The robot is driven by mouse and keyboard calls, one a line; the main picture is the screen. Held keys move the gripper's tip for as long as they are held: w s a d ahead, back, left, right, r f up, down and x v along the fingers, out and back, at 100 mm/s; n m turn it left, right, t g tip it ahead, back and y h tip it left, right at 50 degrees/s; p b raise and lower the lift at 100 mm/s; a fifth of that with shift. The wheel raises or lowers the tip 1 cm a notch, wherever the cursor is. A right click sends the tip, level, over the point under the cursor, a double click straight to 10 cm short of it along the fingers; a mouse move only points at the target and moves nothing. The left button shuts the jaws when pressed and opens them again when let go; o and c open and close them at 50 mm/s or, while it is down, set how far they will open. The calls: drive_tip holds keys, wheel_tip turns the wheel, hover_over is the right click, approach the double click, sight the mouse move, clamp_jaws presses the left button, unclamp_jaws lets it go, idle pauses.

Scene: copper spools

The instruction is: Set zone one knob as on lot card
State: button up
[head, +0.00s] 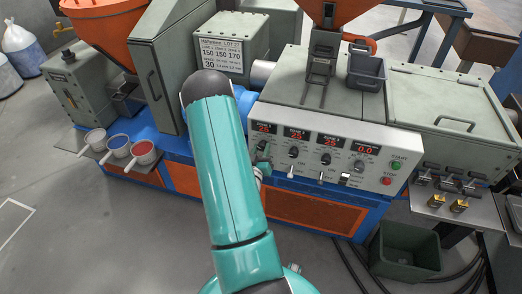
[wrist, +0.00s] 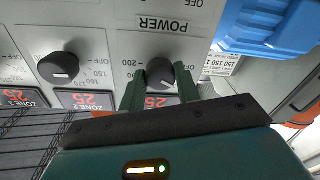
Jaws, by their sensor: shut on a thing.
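The zone one knob (wrist: 160,76) is a black dial on the grey panel, seen upside down in the wrist view. My gripper (wrist: 161,86) is shut on it, one green finger at each side. A "200" mark shows beside the knob; its pointer setting is hard to read. The zone one display (head: 263,127) reads 25 in red. In the head view my gripper (head: 262,158) is at the panel's left end, and the knob is mostly hidden. The lot card (head: 222,53) on a grey box shows 150, 150, 170 and, lower, 30.
The zone two knob (wrist: 58,68) is close beside my gripper. The zone three knob (head: 326,158) and a fourth knob (head: 360,166) follow to the right. Toggle switches sit below them. Green start (head: 396,165) and red stop (head: 387,181) buttons are at the panel's right.

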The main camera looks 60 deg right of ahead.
drive_tip(key=shift+d+m, duration=0.1)
drive_tip(key=shift+m, duration=0.4)
drive_tip(key=o, duration=1)
drive_tip(key=v, duration=1.4)
drive_tip(key=shift+w+f, duration=0.1)
drive_tip(key=shift+d, duration=0.1)
